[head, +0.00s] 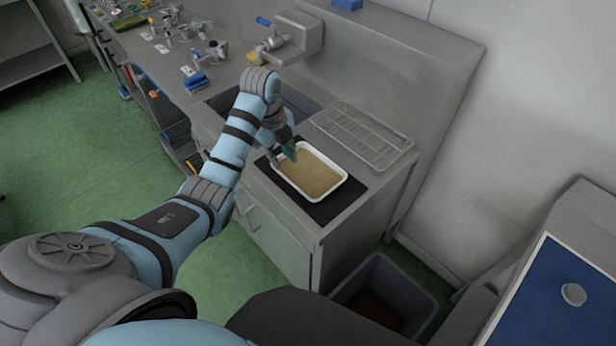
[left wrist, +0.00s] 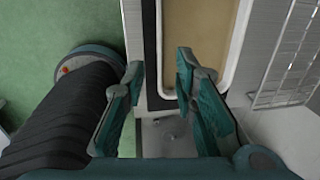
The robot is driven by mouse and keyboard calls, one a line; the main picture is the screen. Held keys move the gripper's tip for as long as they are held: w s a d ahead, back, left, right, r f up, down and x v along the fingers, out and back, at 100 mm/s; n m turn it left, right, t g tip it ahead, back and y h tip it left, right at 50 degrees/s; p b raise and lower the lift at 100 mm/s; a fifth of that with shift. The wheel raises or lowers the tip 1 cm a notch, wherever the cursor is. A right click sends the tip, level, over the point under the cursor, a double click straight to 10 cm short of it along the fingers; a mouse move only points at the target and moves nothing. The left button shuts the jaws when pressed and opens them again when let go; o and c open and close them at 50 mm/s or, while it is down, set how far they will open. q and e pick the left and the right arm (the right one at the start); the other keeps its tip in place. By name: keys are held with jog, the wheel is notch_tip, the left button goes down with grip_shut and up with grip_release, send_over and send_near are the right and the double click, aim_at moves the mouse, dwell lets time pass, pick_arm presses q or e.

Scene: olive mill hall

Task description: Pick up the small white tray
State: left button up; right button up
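The small white tray (head: 331,159) lies on a dark mat (head: 336,205) near the counter's end. It has a white rim and a flat tan-brown inside. My left gripper (head: 284,156) is at the tray's left rim, pointing down. In the left wrist view, its two teal fingers (left wrist: 160,65) are spread apart with nothing gripped. The tray's white rim (left wrist: 161,50) runs between them in the picture, one finger over the tan inside and one outside. I cannot tell whether they touch the tray. My right gripper is not in view.
A wire rack (head: 365,135) lies just behind the tray, with a wall panel beyond. A sink (head: 222,101) is left of the tray, partly behind my arm. A grey bin (head: 397,297) stands on the floor below the counter's end. Small metal fittings line the far counter.

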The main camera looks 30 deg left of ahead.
aim_at(308, 172)
pick_arm(q)
jog(key=f, duration=0.3)
jog(key=w+f, duration=0.1)
jog(key=f, duration=0.3)
jog(key=d+f, duration=0.1)
jog(key=f, duration=0.2)
jog(key=shift+w+f+b, duration=0.25)
jog(key=shift+f+b, duration=0.15)
jog(key=shift+a, duration=0.1)
grip_shut()
